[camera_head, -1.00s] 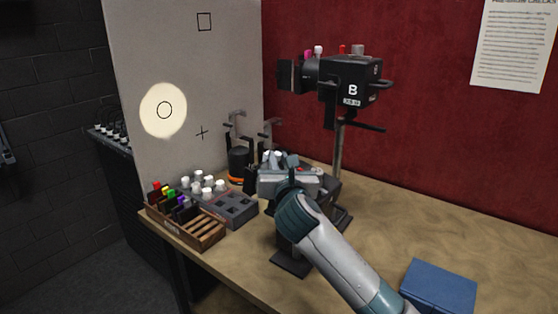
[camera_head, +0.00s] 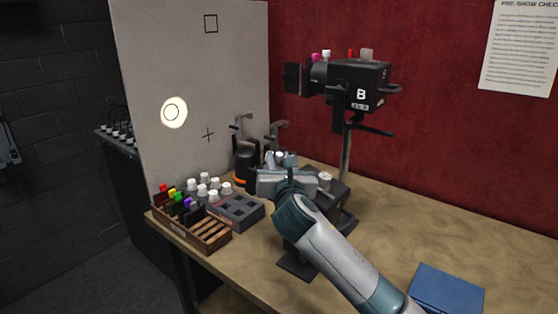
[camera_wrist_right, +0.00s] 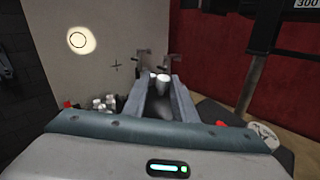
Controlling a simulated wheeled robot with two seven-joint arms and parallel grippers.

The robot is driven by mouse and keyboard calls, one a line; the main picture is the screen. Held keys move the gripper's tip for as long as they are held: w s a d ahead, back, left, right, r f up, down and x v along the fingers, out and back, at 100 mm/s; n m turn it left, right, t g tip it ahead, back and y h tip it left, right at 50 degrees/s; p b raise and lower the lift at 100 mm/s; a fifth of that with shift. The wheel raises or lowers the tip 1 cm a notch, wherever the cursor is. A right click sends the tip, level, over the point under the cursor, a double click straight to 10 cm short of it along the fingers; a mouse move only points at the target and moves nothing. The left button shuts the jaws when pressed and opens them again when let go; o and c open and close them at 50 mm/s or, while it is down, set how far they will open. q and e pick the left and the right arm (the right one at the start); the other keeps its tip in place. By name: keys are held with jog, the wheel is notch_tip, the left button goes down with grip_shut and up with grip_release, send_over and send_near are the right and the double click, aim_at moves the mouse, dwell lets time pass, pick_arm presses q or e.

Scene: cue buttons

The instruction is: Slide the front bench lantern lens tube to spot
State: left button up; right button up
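The front bench lantern (camera_head: 333,193) is a dark body low on the bench, largely hidden behind my right gripper and forearm. My right gripper (camera_head: 280,160) is at its front end, fingers pointing towards the pale screen. In the right wrist view its fingers (camera_wrist_right: 162,88) close around a white-topped knob (camera_wrist_right: 162,77), apparently the lens tube's; the tube itself is mostly hidden. A small bright light disc (camera_head: 174,112) lies on the screen, around a drawn circle mark and only a little larger than it. My left gripper is not in view.
A second lantern marked B (camera_head: 361,93) stands on a post behind. A wooden rack (camera_head: 204,231) of coloured pieces and a grey tray (camera_head: 237,214) with white knobs sit at left. A blue box (camera_head: 446,290) lies at the right. The screen (camera_head: 240,60) stands at the back left.

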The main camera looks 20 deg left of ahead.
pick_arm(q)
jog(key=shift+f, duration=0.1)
pick_arm(e)
jog(key=shift+s, duration=0.1)
